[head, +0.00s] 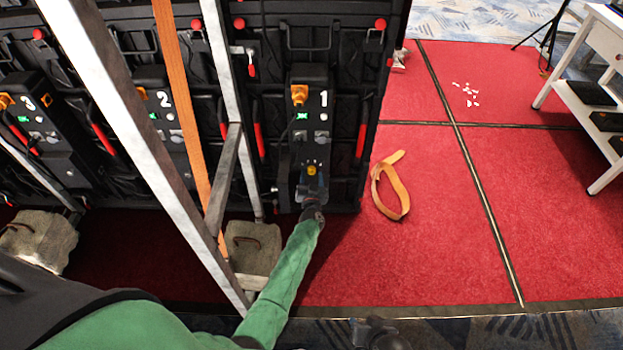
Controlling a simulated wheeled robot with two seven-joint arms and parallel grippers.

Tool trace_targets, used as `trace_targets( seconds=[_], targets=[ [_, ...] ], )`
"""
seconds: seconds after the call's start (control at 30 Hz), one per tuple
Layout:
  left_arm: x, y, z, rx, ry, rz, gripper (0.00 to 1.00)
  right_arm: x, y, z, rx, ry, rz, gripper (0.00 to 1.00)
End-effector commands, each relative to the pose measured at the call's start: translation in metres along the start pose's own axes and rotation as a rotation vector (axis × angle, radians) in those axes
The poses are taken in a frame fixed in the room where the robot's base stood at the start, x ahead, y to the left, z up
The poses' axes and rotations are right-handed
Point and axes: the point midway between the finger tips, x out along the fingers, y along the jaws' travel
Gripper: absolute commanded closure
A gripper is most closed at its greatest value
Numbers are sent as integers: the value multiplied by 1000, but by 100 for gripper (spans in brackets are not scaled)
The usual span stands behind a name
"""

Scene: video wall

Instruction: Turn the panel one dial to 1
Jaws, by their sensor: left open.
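Panel one (309,75) is the black back panel marked with a white 1, right of the panels marked 2 and 3. Its yellow dial (311,170) sits on the lower part of the black control box. The dial's setting is too small to read. My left gripper (312,183) is open at the dial, at the end of the green-sleeved arm reaching up from below. I cannot tell whether its fingers touch the dial. A dark part at the bottom edge looks like my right gripper (376,334), away from the panel; its fingers cannot be made out.
Metal struts (140,150) and an orange strap (180,110) cross left of panel one. A grey weight block (250,252) stands left of my forearm. A loose orange strap (390,190) lies on the red carpet (430,240). A white cart (590,110) stands far right.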

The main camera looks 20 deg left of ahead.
Motion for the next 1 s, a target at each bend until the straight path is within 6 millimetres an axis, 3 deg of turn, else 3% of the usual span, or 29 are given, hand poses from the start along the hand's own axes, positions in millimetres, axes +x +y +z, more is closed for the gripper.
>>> trace_targets(
  seconds=[0.4, 0.63, 1.0],
  targets=[
    [3, 0, 0, 1, 0, 0, 48, 6, 1, 4, 1, 5, 1, 64],
    [3, 0, 0, 0, 0, 0, 93, 6, 0, 5, 1, 3, 0, 64],
    [3, 0, 0, -54, -2, 0, 93, 4, 0, 4, 1, 2, 0, 64]
  ],
)
